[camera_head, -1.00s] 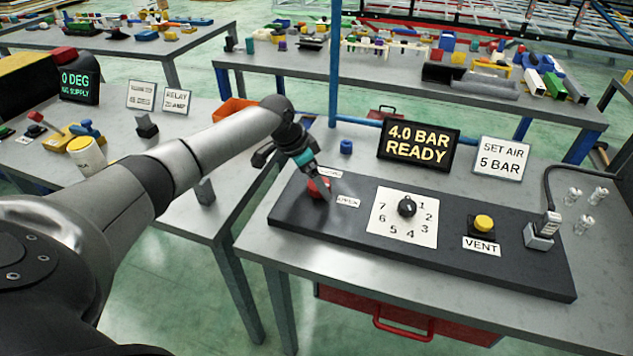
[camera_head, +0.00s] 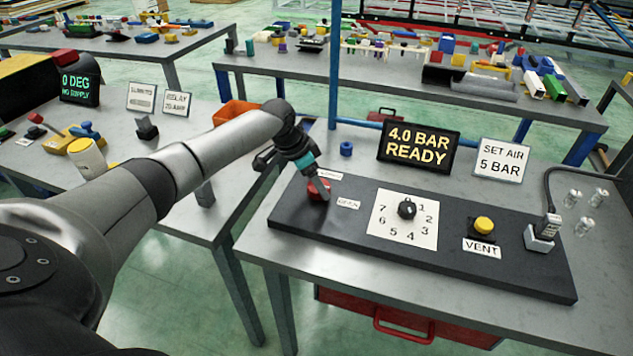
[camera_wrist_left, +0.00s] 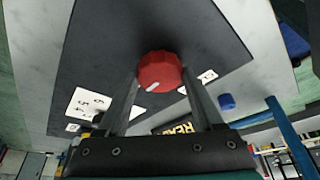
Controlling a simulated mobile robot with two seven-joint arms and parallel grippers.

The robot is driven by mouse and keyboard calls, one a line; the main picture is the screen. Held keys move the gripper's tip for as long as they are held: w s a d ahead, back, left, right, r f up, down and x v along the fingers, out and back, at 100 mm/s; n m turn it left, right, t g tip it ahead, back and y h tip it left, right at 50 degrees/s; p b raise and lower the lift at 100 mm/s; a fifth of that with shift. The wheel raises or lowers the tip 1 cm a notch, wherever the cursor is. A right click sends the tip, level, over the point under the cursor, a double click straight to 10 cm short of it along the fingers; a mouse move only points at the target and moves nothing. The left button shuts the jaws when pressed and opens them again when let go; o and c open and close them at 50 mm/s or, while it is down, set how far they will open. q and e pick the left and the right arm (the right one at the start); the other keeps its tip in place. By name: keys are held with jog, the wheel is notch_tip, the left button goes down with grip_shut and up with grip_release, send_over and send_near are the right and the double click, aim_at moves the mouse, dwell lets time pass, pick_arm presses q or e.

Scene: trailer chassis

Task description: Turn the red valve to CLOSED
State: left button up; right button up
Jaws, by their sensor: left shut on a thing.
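The red valve (camera_head: 318,189) is a round ribbed knob at the left end of the dark panel (camera_head: 290,218). My left gripper (camera_head: 315,184) reaches down onto it from above. In the left wrist view the valve (camera_wrist_left: 159,71) sits between the two fingertips of my left gripper (camera_wrist_left: 160,80), which is shut on it. Its white pointer mark points to the lower left in that view. A small label (camera_head: 348,203) beside the valve seems to read OPEN; another label (camera_head: 329,175) behind it is too blurred to read. My right gripper is not in view.
A numbered dial (camera_head: 407,208), a yellow VENT button (camera_head: 484,224) and a cabled connector (camera_head: 541,235) lie farther right on the panel. A display (camera_head: 418,147) reads 4.0 BAR READY, beside a SET AIR 5 BAR sign (camera_head: 501,160). A blue post (camera_head: 334,70) stands behind.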

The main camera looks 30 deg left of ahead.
pick_arm(q)
jog(key=shift+c, duration=1.1)
jog(key=n+y+p, duration=0.1)
jog(key=n+p, duration=0.1)
jog(key=p, duration=0.2)
jog(key=n+p, duration=0.3)
jog(key=p, duration=0.1)
jog(key=n+y+p, duration=0.1)
jog(key=n+p, duration=0.1)
jog(key=p, duration=0.2)
jog(key=shift+d+r+n+t+y, duration=0.2)
jog(key=shift+d+n+t+y, duration=0.1)
jog(key=shift+d, duration=0.05)
jog(key=shift+n+p, duration=0.4)
jog(key=shift+f+n+y+p, duration=0.1)
jog(key=shift+n+y+p, duration=0.5)
jog(key=shift+n, duration=0.3)
jog(key=n, duration=0.2)
jog(key=shift+d+f+n+g+y, duration=0.1)
jog(key=shift+d+n+g+y, duration=0.05)
jog(key=shift+n+g+y, duration=0.25)
jog(key=shift+w+n+g+y, duration=0.1)
jog(key=shift+n+g+y, duration=0.25)
jog(key=shift+n, duration=0.85)
jog(key=shift+n+g+y+b, duration=0.25)
jog(key=shift+n+b, duration=0.15)
jog(key=shift+n, duration=1)
